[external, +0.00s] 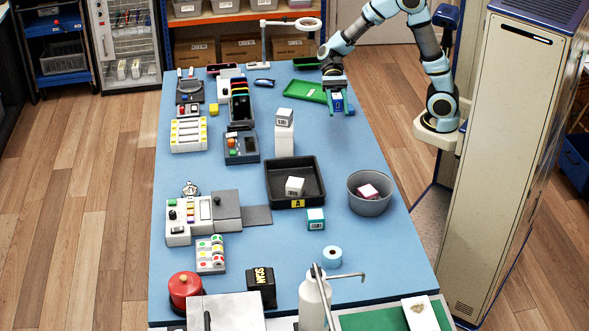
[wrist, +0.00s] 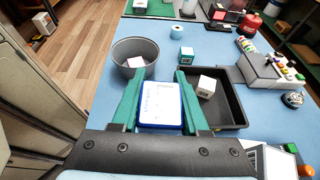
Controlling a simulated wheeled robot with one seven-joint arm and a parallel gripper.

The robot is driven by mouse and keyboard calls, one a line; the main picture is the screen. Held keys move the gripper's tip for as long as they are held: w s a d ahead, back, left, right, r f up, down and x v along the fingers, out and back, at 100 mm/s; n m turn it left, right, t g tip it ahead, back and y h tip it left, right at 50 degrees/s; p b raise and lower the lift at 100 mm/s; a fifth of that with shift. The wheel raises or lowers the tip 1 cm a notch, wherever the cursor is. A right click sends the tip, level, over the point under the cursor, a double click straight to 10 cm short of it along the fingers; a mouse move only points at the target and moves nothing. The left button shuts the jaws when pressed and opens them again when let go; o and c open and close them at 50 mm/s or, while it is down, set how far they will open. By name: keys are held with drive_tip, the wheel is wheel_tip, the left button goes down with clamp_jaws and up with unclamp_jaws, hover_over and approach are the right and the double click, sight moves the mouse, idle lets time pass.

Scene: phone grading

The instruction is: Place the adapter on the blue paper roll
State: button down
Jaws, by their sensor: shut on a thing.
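My gripper (wrist: 160,100) is shut on the adapter (wrist: 161,105), a small blue box with a white printed face, held between its green fingers. In the external view my gripper (external: 338,98) holds the adapter (external: 337,103) above the far right part of the table, by the green tray. The blue paper roll (external: 332,256) stands at the near part of the table, light blue with a white top and a central hole. It also shows far off in the wrist view (wrist: 177,31), well apart from my gripper. Nothing is seen on top of it.
A black tray (external: 269,186) with a white box and a grey bucket (external: 371,206) with a pink-and-white box lie between my gripper and the roll. A teal-and-white box (external: 316,219) stands near the roll. A white pedestal (external: 284,140) bears a box. A dispenser bottle (external: 313,303) stands in front.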

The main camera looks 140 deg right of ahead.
drive_tip(key=w+a+f+n+g+y+p, duration=0.1)
drive_tip(key=w+a+n+g+y, duration=0.15)
drive_tip(key=w, duration=1.05)
drive_tip(key=r+n+g+y+p, duration=0.1)
drive_tip(key=n+g+p, duration=0.1)
drive_tip(key=n+p, duration=0.1)
hover_over(332, 258)
drive_tip(key=a, duration=0.2)
drive_tip(key=shift+s+a+f+p, duration=0.15)
drive_tip(key=shift+f+p, duration=0.35)
drive_tip(key=shift+f, duration=3.2)
drive_tip(key=shift+s+d+f+p, duration=0.1)
drive_tip(key=shift+f+p, duration=0.4)
drive_tip(key=shift+f, duration=3.15)
